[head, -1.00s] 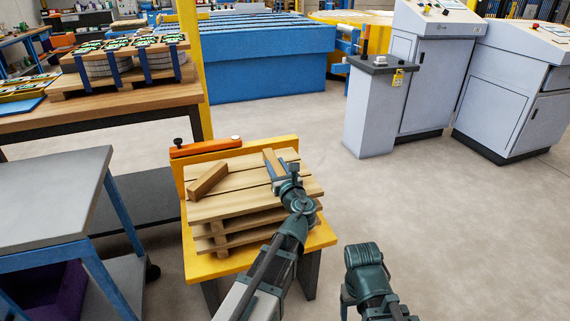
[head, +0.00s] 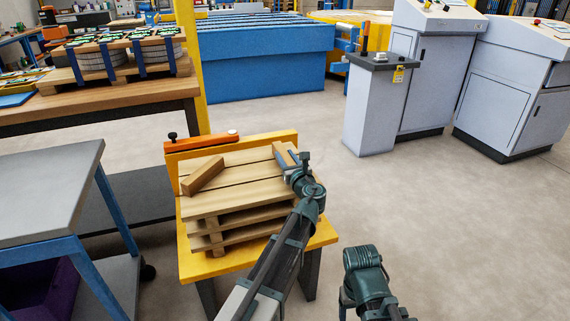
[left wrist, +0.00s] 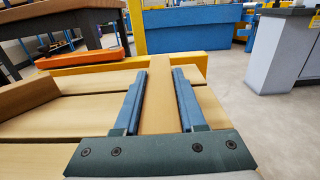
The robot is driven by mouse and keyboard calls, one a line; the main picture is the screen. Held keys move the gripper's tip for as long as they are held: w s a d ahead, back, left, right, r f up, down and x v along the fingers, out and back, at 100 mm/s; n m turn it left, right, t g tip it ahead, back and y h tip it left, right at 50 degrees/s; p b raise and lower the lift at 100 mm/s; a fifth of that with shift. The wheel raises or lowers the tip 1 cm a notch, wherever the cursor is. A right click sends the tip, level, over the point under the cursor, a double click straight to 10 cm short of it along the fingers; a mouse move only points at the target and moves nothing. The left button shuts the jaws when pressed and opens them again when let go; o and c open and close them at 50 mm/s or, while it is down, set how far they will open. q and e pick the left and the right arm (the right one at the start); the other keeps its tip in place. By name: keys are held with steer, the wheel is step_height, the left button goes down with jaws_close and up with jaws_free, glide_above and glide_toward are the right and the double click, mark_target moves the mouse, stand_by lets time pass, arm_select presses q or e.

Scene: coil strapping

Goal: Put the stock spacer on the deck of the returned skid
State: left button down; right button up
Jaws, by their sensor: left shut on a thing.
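A plain wooden spacer block (head: 283,152) is between the fingers of my left gripper (head: 294,163), at the right part of the skid's deck. In the left wrist view the spacer (left wrist: 160,85) runs lengthwise between the two blue fingers (left wrist: 160,100), which are shut on it. The returned skid (head: 235,190) is a slatted wooden pallet on a yellow stand. I cannot tell whether the held block touches the deck. A second wooden block (head: 202,175) lies slantwise on the deck's left part. My right gripper (head: 362,285) is low in the head view, away from the skid; its fingers are unclear.
The yellow stand (head: 318,240) has a raised back edge with an orange tool (head: 200,142) on it. A grey-topped table (head: 45,190) is at left, a workbench (head: 100,110) behind it. Grey cabinets (head: 430,70) stand at back right. Open floor lies right of the stand.

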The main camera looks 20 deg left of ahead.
arm_select(q)
steer(key=shift+f, duration=0.15)
steer(key=shift+c, duration=2.4)
jaws_free()
steer(key=shift+r, duration=0.25)
steer(key=v, duration=1.2)
steer(key=shift+f, duration=0.1)
